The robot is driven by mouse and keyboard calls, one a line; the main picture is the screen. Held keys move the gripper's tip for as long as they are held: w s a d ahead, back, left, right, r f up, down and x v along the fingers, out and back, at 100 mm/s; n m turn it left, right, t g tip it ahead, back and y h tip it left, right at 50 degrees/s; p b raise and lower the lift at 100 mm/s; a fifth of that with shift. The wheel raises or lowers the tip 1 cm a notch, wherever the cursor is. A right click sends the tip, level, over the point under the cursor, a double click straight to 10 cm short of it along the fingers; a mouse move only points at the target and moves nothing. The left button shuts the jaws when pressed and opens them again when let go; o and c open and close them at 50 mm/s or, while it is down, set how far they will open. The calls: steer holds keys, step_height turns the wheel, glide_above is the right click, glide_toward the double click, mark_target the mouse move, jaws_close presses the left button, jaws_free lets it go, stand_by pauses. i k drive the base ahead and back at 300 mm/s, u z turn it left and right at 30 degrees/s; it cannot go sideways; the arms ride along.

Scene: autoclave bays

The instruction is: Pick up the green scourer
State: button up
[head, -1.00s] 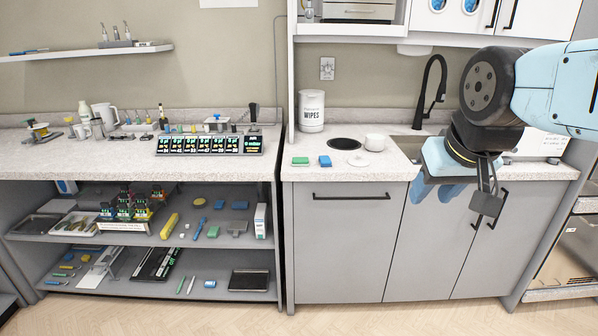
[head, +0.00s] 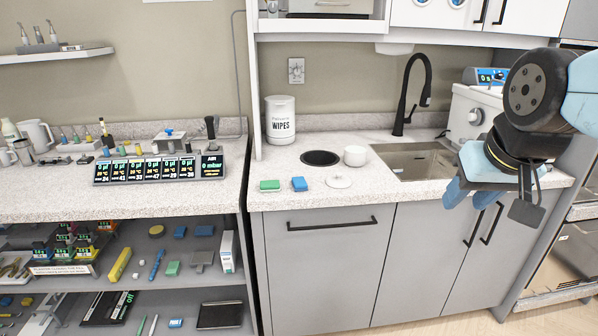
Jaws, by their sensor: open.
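A small green scourer (head: 270,185) lies flat on the speckled counter near its front left edge, in the head view. A blue block-like sponge (head: 299,184) lies just to its right, with a small gap between them. My gripper (head: 472,195) is at the right, in front of the sink and near the counter's front edge. It is open and empty, well apart from the scourer. Another green block (head: 173,268) lies on the shelf under the left bench.
A white wipes tub (head: 280,120) stands behind the scourer. A round dark opening (head: 320,158), a white disc (head: 338,182) and a white cup (head: 355,156) lie to its right. The sink (head: 415,160) has a tall black tap (head: 412,90). An upright panel divides counter and left bench.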

mark_target(268, 186)
steer(key=z, duration=0.15)
steer(key=i, duration=1.3)
steer(key=u, duration=0.3)
